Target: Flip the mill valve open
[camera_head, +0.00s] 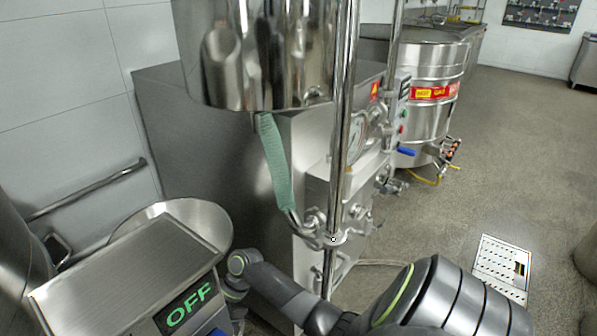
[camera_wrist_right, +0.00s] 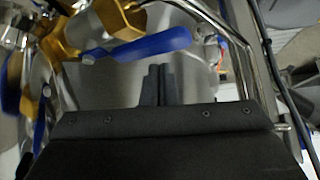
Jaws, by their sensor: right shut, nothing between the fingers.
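In the right wrist view, a flat blue lever (camera_wrist_right: 145,48) extends to the right from a brass valve body (camera_wrist_right: 116,18). My right gripper (camera_wrist_right: 159,68) is shut and empty, its two dark fingers together. Its fingertips lie just below the lever's free half in the picture; I cannot tell whether they touch it. In the head view, the mill is at the lower left, with a green OFF display (camera_head: 185,306) on its front. My right arm runs toward it, but its gripper is hidden there. My left gripper is not in view.
A second blue handle (camera_wrist_right: 13,75) and brass fittings (camera_wrist_right: 62,38) crowd the left of the wrist view. A metal tube (camera_wrist_right: 238,45) runs down the right. In the head view, a steel machine with a vertical pole (camera_head: 345,110) stands mid-picture; open floor (camera_head: 510,150) lies right.

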